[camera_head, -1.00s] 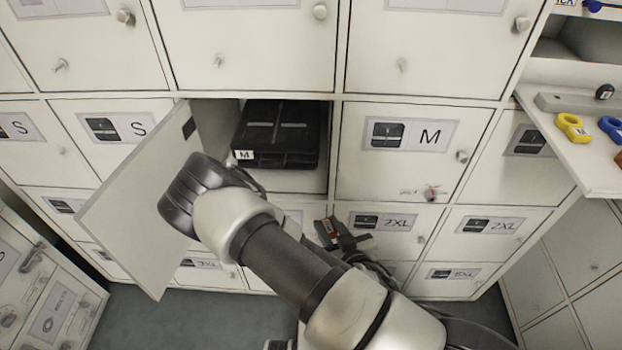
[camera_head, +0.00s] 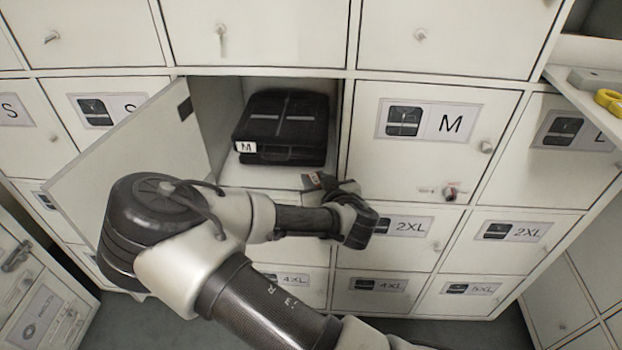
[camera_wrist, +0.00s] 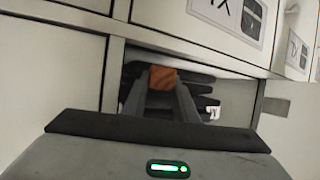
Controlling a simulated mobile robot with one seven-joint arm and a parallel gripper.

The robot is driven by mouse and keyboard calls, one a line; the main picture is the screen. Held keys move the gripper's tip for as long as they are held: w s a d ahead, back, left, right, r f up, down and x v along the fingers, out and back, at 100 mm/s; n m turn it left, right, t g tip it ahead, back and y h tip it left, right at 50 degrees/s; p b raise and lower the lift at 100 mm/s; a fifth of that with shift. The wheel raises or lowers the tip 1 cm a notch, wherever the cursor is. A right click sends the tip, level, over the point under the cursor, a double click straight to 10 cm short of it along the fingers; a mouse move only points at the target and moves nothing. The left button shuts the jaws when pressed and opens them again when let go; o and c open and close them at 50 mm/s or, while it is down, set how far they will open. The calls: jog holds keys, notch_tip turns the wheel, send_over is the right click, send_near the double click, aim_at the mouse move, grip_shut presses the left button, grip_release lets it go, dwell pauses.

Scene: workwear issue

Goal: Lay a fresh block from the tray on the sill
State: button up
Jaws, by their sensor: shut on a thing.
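My gripper (camera_head: 313,182) is at the lower right front of the open locker compartment, its fingers pointing toward the opening. In the wrist view, my gripper (camera_wrist: 162,88) is shut on a small orange-brown block (camera_wrist: 162,76) between its fingertips. The block is hard to make out in the head view. The sill (camera_head: 262,177) is the bare pale front strip of the compartment floor. A black folded garment (camera_head: 283,125) with a white M tag lies behind it; it also shows beyond the block in the wrist view (camera_wrist: 195,92). I cannot make out the tray for certain.
The compartment door (camera_head: 150,165) stands open to the left. Closed lockers, including the M door (camera_head: 425,140), surround the opening. A shelf (camera_head: 575,100) at the right edge carries a grey bar (camera_head: 595,80) and a yellow object (camera_head: 609,101).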

aim_at(311, 177)
jog(key=w, duration=0.1)
jog(key=w+a, duration=0.1)
jog(key=w, duration=0.1)
jog(key=shift+a+f+b, duration=0.1)
jog(key=shift+f+b, duration=0.05)
jog(key=shift+b, duration=0.15)
jog(key=shift+s+f+b, duration=0.15)
jog(key=shift+f+b, duration=0.15)
jog(key=shift+f, duration=0.35)
jog(key=shift+f, duration=0.1)
jog(key=o, duration=1)
jog(key=shift+o, duration=0.2)
jog(key=shift+s+r, duration=0.1)
jog(key=shift+r, duration=0.1)
jog(key=p+v, duration=0.6)
jog(key=v, duration=0.6)
